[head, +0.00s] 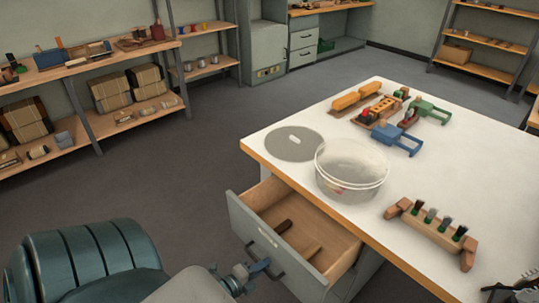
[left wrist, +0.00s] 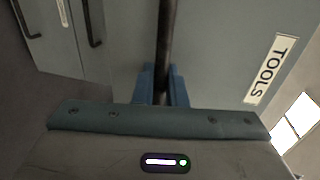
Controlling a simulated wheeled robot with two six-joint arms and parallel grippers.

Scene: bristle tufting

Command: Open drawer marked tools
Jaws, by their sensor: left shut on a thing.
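The tools drawer (head: 262,238) is pulled out from under the white table, and its wooden inside shows. Two dark and brown tool handles (head: 284,227) lie in it. In the left wrist view its front carries the TOOLS label (left wrist: 270,69). My left gripper (head: 260,267) is at the drawer front. In the left wrist view its blue fingers (left wrist: 163,86) are shut on the dark bar handle (left wrist: 166,40), one on each side. Part of my right gripper (head: 508,289) shows at the lower right edge, apart from the drawer; its jaws are unclear.
On the white table (head: 330,110) are a clear round tub (head: 350,172), a grey disc (head: 294,144), a wooden brush holder (head: 432,228) and several coloured tools farther back. Shelves (head: 90,66) line the left wall. The floor left of the drawer is clear.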

